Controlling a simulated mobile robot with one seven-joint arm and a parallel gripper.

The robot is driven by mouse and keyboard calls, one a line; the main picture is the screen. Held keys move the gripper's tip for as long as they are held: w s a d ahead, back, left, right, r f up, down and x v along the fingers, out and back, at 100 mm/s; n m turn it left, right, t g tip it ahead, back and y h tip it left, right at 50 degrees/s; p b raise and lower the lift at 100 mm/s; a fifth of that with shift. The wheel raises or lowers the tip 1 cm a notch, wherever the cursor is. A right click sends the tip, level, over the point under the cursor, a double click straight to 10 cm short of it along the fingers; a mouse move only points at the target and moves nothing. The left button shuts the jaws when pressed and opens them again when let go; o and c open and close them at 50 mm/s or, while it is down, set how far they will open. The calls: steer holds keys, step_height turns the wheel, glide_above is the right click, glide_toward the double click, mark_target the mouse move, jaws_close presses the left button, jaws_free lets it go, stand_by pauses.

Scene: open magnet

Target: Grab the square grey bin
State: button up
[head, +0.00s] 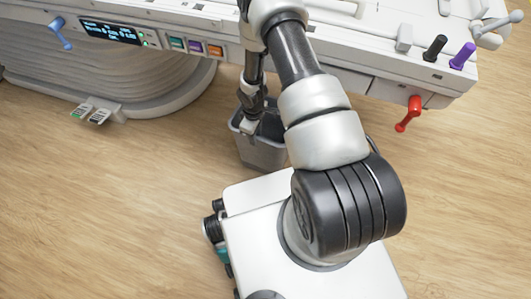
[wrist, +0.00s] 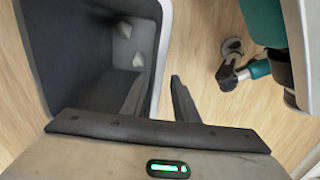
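The square grey bin (head: 265,155) stands on the wood floor below the front edge of the white table, partly behind my arm. In the wrist view the bin (wrist: 163,45) fills the upper left, with its dark inside and pale rim showing. My gripper (head: 250,127) points down at the bin's rim. In the wrist view my gripper (wrist: 159,79) has its fingers apart, one on the inner side of the bin wall and one outside. The wall passes between them, with a small gap seen beside the outer finger.
Small pale scraps (wrist: 130,45) lie inside the bin. The white table (head: 375,75) overhangs behind it, with a red lever (head: 409,113) at right. A grey pedestal (head: 120,75) with foot pedals (head: 92,112) stands at left.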

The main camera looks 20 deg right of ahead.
steer(key=shift+w+d+f+b, duration=0.15)
steer(key=shift+f+b, duration=0.25)
steer(key=shift+f, duration=0.8)
steer(key=shift+w+a+f+b, duration=0.15)
steer(key=shift+f+b, duration=0.25)
steer(key=shift+f, duration=0.75)
steer(key=shift+w+d+f+b, duration=0.15)
steer(key=shift+f+b, duration=0.25)
steer(key=shift+f, duration=0.8)
steer(key=shift+c, duration=0.4)
jaws_close()
steer(key=shift+s, duration=0.15)
